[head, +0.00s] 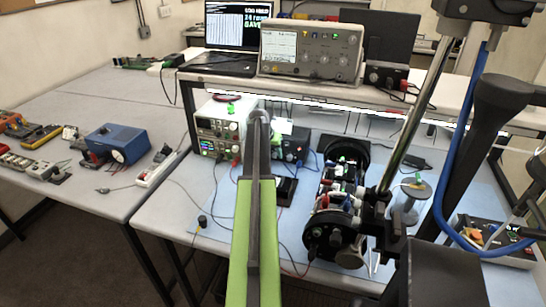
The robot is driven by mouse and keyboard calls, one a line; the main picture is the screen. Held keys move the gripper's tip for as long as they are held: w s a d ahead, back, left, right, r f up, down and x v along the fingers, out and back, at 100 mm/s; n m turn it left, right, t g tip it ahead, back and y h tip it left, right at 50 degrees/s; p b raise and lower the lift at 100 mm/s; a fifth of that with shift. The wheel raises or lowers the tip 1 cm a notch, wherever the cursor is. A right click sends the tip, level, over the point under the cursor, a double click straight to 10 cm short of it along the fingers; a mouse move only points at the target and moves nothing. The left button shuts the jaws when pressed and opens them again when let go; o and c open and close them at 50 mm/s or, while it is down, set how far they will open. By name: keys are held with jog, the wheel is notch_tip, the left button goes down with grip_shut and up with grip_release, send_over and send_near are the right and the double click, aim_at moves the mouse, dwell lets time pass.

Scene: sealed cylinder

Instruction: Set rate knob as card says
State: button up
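In the head view my arm reaches forward from the bottom centre, and my gripper (259,117) is at its far end, in front of the equipment under the shelf. Its fingers are too small and end-on to tell open from shut. I cannot pick out the rate knob for certain. A small white card-like piece (284,126) stands just right of my gripper; no writing on it is readable. A dark box (292,146) sits below it, partly hidden by my arm. Left of my gripper is a white instrument (217,128) with lit displays and knobs.
A black cylinder apparatus (325,232) with cables stands right of my arm. A control box (490,240) with coloured buttons lies at right. The shelf (215,79) carries an oscilloscope (311,50) and a screen (238,24). A blue device (118,142) is on the left table. Loose cables cross the mat.

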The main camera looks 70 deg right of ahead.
grip_shut()
jog(key=shift+a, duration=0.25)
jog(key=shift+s+d, duration=0.1)
jog(key=shift+d, duration=0.05)
jog(key=shift+s+t, duration=0.2)
jog(key=shift+t, duration=0.5)
jog(key=t, duration=0.1)
jog(key=t+b, duration=0.1)
jog(key=m+t, duration=0.1)
jog(key=shift+s+d+f, duration=0.1)
jog(key=shift+s+f, duration=0.15)
jog(key=shift+s, duration=0.05)
jog(key=t+b, duration=0.3)
jog(key=shift+s+f+m, duration=0.2)
jog(key=shift+s+m, duration=0.05)
jog(key=shift+m, duration=0.15)
jog(key=shift+s+r+t+b, duration=0.1)
jog(key=shift+t+b, duration=0.9)
jog(key=shift+b, duration=0.3)
jog(key=shift+d, duration=0.1)
jog(key=shift+r, duration=0.1)
